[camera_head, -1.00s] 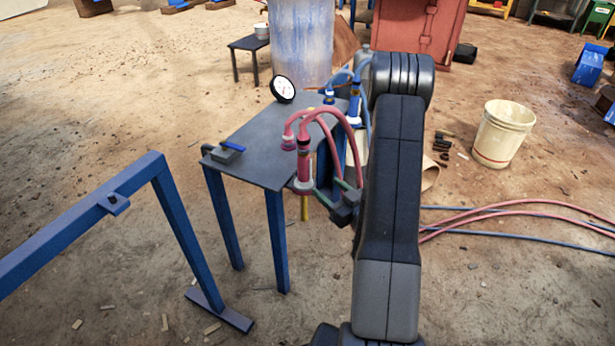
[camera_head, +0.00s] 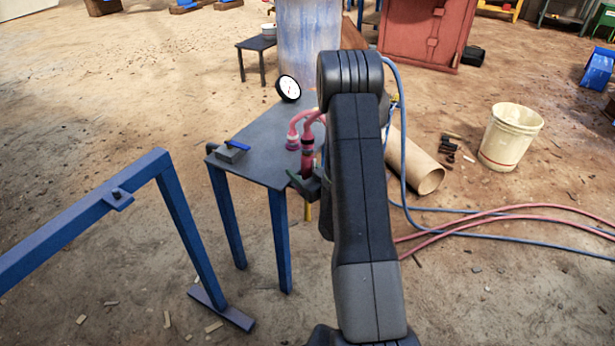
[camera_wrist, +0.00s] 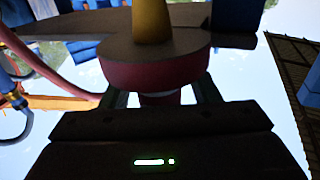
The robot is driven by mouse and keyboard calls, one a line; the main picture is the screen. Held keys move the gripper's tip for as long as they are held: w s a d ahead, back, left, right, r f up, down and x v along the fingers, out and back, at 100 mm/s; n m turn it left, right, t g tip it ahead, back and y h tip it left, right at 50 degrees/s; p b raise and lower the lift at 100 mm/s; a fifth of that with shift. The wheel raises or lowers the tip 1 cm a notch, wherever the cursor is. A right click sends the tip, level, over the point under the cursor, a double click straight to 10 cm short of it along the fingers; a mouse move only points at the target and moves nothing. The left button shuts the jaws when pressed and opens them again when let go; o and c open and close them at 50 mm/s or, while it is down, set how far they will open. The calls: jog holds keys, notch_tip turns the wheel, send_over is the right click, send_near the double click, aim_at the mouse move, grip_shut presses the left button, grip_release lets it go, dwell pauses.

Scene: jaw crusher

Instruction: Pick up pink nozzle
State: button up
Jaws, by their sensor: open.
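The pink nozzle (camera_head: 307,158) stands near the right front edge of the small grey table (camera_head: 262,150), with a pink hose curving from its top and a yellow tip below. My gripper (camera_head: 303,184) is at its lower part, and my arm hides much of that area. In the wrist view the nozzle's wide pink collar (camera_wrist: 155,70) and yellow tip (camera_wrist: 152,20) fill the upper middle. My open gripper (camera_wrist: 162,97) has one finger on each side of a narrower pink part behind the collar. I cannot tell whether the fingers touch it.
A blue frame (camera_head: 100,205) stands at left. Front ground is mostly clear.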

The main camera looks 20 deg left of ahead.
jog(key=c, duration=1.2)
jog(key=shift+r, duration=0.1)
jog(key=shift+r+p, duration=8.1)
jog(key=shift+r, duration=10.8)
